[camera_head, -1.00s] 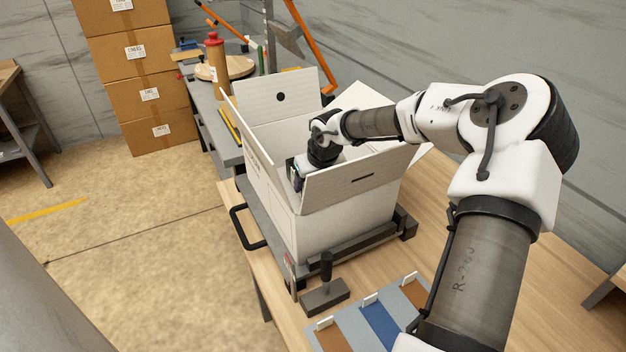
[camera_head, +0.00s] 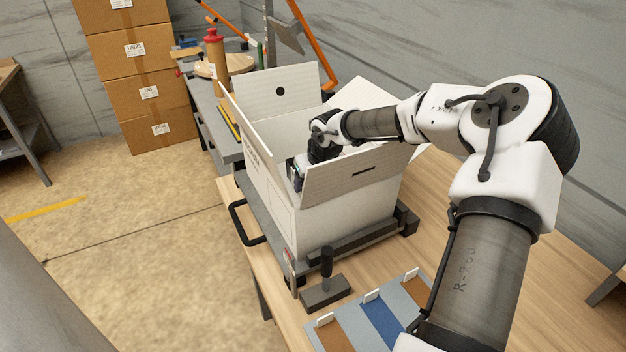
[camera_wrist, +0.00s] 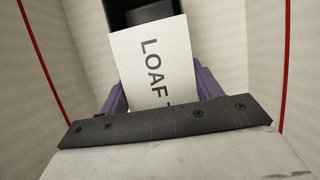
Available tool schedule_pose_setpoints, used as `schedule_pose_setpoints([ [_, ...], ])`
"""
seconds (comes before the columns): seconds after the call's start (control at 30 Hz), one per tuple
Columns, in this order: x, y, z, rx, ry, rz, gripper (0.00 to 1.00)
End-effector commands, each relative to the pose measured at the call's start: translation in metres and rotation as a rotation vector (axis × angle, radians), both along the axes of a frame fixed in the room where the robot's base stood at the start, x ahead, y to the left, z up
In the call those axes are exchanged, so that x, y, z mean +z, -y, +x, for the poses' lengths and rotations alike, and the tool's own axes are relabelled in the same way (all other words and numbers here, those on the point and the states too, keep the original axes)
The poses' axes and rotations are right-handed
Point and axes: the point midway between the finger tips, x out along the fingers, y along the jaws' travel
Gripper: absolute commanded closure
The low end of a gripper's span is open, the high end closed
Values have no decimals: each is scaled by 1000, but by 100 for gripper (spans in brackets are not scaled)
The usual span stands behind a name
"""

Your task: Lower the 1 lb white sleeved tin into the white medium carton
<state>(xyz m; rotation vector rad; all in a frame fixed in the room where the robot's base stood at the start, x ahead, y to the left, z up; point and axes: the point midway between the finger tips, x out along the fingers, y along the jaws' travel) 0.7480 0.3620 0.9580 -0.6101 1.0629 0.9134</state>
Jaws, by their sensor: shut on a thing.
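The white carton (camera_head: 345,215) stands upright with its flaps open on a grey fixture on the bench. My gripper (camera_head: 300,170) reaches down inside the carton's opening, and the near flap hides most of it in the head view. In the wrist view my gripper (camera_wrist: 160,98) is shut on the white sleeved tin (camera_wrist: 155,65), its purple fingers on either side. The sleeve is marked "LOAF", and the tin's dark end shows beyond it. The carton's pale inner walls with red edge lines (camera_wrist: 282,60) surround the tin. Whether the tin touches the carton floor cannot be told.
A black-handled tool (camera_head: 326,285) and a tray with brown and blue strips (camera_head: 375,315) lie on the bench in front of the carton. A black bar handle (camera_head: 243,226) juts left of the fixture. Brown boxes (camera_head: 140,90) are stacked at the back left.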

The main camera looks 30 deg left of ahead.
Motion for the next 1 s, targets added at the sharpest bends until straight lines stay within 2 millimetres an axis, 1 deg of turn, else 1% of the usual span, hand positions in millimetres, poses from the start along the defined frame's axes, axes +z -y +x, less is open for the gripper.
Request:
schedule_pose_setpoints([
  [0.3, -1, 0, 0, 0, 1, 1, 66],
  [0.33, -1, 0, 0, 0, 1, 1, 34],
  [0.5, -1, 0, 0, 0, 1, 1, 12],
  [0.53, -1, 0, 0, 0, 1, 1, 10],
  [0.83, -1, 1, 0, 0, 0, 0, 10],
  [0.93, 7, 4, -1, -2, 0, 1, 10],
  [1.0, 16, 8, -3, -3, 0, 1, 10],
])
